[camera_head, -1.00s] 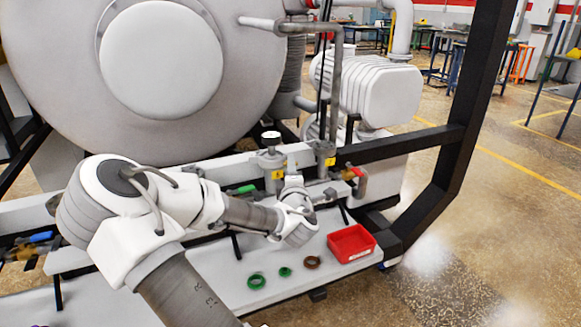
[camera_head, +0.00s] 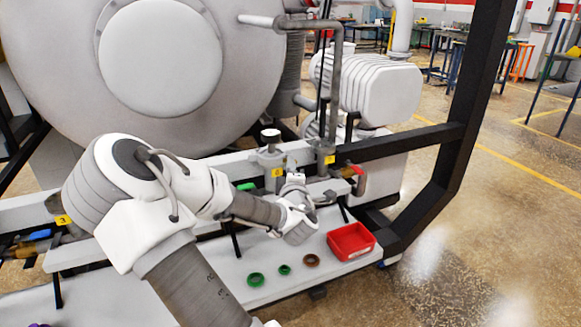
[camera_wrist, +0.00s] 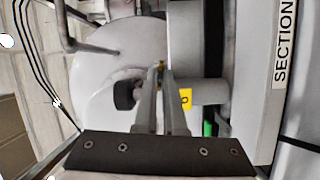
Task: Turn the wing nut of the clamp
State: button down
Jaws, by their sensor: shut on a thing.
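My gripper (camera_wrist: 160,76) reaches forward in the wrist view, its two grey fingers close together and almost parallel. Between the fingertips is a small yellowish piece, which I take to be the wing nut (camera_wrist: 160,67) of the clamp; the fingers hide most of it, so its wings and angle cannot be made out. The clamp itself cannot be clearly told apart from the pipework there. In the head view my gripper (camera_head: 294,181) is at the pipe fittings behind the shelf, and the wing nut is too small or hidden to see.
A black knob (camera_wrist: 125,95) is just left of my fingers, and a yellow label (camera_wrist: 186,98) just right. A black frame post (camera_head: 470,110) stands right.

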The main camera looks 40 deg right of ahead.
jog(key=shift+m+b, duration=0.4)
jog(key=shift+m, duration=1)
jog(key=c, duration=1)
grip_release()
jog(key=shift+s+a, duration=0.1)
jog(key=shift+s, duration=0.05)
